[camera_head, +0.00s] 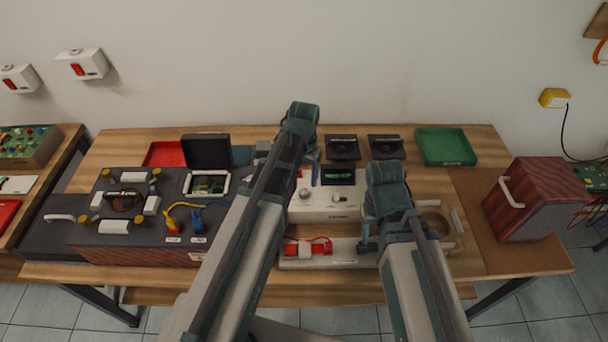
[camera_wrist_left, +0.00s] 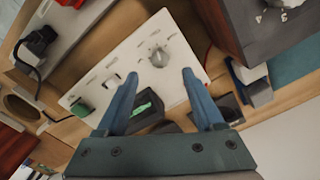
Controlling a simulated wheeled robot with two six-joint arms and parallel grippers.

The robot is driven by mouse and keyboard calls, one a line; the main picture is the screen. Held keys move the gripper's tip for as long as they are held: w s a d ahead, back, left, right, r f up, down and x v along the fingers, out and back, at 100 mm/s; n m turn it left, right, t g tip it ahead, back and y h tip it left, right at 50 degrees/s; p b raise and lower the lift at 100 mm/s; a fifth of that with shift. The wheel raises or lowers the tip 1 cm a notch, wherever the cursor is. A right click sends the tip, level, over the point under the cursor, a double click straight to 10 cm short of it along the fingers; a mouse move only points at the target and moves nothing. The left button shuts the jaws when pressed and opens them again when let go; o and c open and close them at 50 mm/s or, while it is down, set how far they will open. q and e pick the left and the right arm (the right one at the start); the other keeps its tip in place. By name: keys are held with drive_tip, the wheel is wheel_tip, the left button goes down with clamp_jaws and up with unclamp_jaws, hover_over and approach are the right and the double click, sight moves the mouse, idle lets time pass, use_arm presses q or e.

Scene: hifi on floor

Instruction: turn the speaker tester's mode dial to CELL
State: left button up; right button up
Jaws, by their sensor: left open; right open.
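The speaker tester (camera_head: 330,208) is a white box with a green-lit display (camera_head: 338,176), in the middle of the table. In the left wrist view its panel (camera_wrist_left: 126,62) shows tilted, with a grey mode dial (camera_wrist_left: 158,57), a small switch and a green rocker switch (camera_wrist_left: 80,107). The dial's labels are too small to read. My left gripper (camera_wrist_left: 160,76) is open and empty, its blue fingers pointing at the panel, with the dial just past and between the tips. In the head view this gripper (camera_head: 315,172) hangs above the tester. My right gripper (camera_head: 368,238) is open at the tester's front right.
A dark speaker cabinet (camera_head: 85,240) lies at left with parts and blue and yellow clips on it. A white fixture with a red clamp (camera_head: 305,246) lies in front of the tester. A green tray (camera_head: 446,146) stands back right, a wood-sided speaker (camera_head: 535,200) far right.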

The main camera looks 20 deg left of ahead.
wheel_tip(320, 180, up, 7)
drive_tip(key=p, duration=0.5)
drive_tip(key=shift+p, duration=0.4)
